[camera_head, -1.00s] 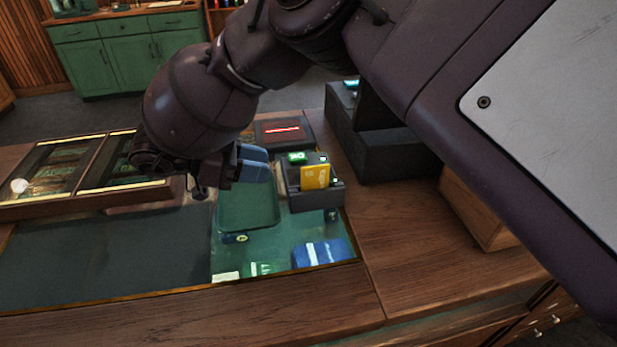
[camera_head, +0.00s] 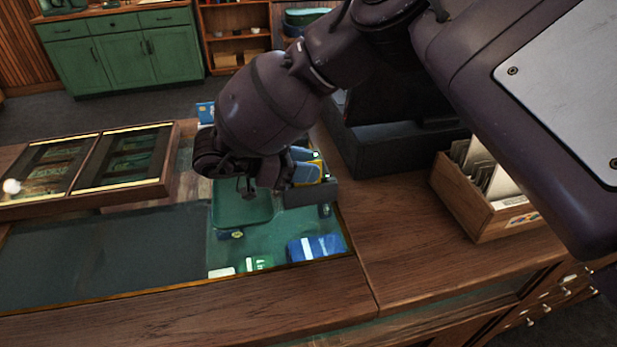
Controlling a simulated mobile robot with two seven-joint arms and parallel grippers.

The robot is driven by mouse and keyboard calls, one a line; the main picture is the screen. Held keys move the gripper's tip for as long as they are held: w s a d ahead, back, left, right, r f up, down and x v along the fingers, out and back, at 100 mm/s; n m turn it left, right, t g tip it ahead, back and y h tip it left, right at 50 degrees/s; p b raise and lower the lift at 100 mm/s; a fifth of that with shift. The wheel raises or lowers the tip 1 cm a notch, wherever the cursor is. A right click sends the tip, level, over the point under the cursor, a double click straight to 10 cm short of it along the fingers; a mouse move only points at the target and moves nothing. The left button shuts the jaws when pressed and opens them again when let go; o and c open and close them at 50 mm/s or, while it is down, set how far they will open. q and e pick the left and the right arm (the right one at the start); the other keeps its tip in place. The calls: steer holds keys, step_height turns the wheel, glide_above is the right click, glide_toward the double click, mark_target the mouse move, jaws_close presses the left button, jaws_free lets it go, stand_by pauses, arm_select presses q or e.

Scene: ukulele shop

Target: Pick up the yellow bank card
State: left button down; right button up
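The yellow bank card (camera_head: 318,157) stands in the dark card holder (camera_head: 314,193) on the counter. My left gripper is not in view.
A green tray (camera_head: 240,212) lies left of the holder, and a blue-and-white item (camera_head: 316,247) in front. A dark box-like unit (camera_head: 392,148) stands behind right. A wooden box of packets (camera_head: 478,200) is at the right. The dark mat (camera_head: 105,255) is clear.

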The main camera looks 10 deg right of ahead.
steer(key=shift+d+f, duration=0.15)
steer(key=shift+d, duration=0.15)
jaws_close()
